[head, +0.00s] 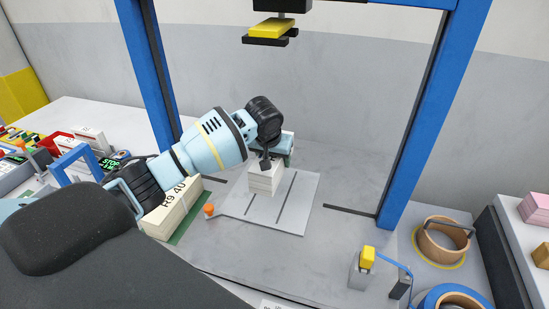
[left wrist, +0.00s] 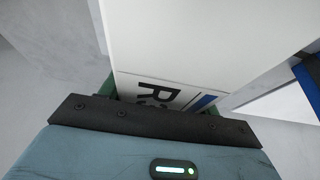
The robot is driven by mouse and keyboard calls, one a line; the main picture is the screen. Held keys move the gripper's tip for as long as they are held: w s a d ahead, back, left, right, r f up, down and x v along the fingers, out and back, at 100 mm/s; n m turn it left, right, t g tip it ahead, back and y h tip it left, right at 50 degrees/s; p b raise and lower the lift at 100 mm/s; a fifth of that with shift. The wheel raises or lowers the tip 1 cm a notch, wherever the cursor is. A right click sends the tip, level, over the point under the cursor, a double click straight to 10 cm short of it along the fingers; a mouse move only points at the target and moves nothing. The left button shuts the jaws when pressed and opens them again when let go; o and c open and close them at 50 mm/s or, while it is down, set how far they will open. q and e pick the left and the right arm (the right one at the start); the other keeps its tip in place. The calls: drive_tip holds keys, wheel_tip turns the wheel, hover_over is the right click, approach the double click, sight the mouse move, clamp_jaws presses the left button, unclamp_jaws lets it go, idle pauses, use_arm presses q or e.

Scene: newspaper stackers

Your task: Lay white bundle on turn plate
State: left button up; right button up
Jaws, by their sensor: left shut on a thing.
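The white bundle (head: 263,181) is a small pale stack at the back left part of the grey slotted turn plate (head: 296,207). I cannot tell whether it rests on the plate or hangs just above it. My left gripper (head: 268,162) is shut on the bundle from above, and its wrist hides part of the top. In the left wrist view the bundle (left wrist: 205,40) fills the middle, with black lettering and a blue stripe by the jaws (left wrist: 163,97). My right gripper is not in view.
A blue frame (head: 417,120) stands around the plate, with a yellow and black press head (head: 272,28) above. A cream bundle (head: 173,211) lies left, beside an orange knob (head: 209,210). A yellow-topped post (head: 367,257) and strap reels (head: 444,240) stand right.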

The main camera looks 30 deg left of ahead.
use_arm(q)
drive_tip(key=shift+s+r, duration=0.15)
drive_tip(key=shift+r, duration=0.15)
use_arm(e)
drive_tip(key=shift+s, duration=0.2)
use_arm(q)
drive_tip(key=shift+f, duration=0.1)
drive_tip(key=shift+f, duration=2.05)
drive_tip(key=shift+f+b, duration=0.5)
drive_tip(key=shift+f, duration=1.25)
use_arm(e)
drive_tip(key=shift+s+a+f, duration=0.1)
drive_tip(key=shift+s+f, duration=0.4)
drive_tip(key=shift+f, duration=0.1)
use_arm(q)
drive_tip(key=shift+f, duration=0.55)
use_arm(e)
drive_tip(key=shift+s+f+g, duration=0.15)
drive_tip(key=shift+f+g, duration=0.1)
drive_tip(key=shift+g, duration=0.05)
